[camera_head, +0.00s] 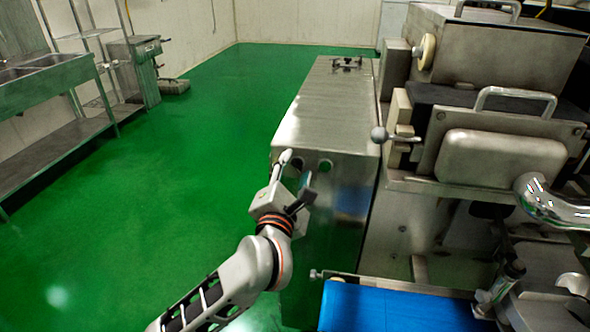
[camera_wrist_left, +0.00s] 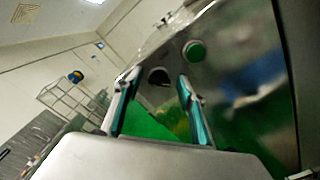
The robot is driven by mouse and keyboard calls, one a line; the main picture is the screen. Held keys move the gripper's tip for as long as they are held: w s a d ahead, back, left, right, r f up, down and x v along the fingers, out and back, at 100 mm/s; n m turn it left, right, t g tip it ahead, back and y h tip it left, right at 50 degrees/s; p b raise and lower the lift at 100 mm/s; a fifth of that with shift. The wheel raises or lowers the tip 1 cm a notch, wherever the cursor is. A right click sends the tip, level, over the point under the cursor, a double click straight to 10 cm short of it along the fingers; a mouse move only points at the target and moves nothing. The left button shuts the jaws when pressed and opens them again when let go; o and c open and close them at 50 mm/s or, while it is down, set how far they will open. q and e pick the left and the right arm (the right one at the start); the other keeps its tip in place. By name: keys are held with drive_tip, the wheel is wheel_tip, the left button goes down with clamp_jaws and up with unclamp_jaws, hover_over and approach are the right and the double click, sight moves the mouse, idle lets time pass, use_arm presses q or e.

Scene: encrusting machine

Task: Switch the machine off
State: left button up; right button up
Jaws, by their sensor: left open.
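The machine (camera_head: 345,110) is a large stainless steel unit, with a long cabinet on its left side. A round green button (camera_wrist_left: 194,52) sits on the cabinet's metal face in the left wrist view. A dark round knob or button (camera_wrist_left: 158,75) is left of it, seen between my fingers. In the head view a small dark round control (camera_head: 325,165) shows near the face's top edge. My left gripper (camera_head: 297,176) is open and empty, close in front of this face. Its two fingers also show in the left wrist view (camera_wrist_left: 158,90). I cannot tell whether a fingertip touches the panel. My right gripper is out of view.
A blue conveyor belt (camera_head: 400,308) lies at the bottom right, beside metal machine parts. A ball-ended lever (camera_head: 380,134) sticks out of the machine. A steel sink table (camera_head: 50,85) stands at the left wall. The green floor (camera_head: 170,190) between is clear.

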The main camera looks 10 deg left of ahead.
use_arm(q)
drive_tip(key=c, duration=1.1)
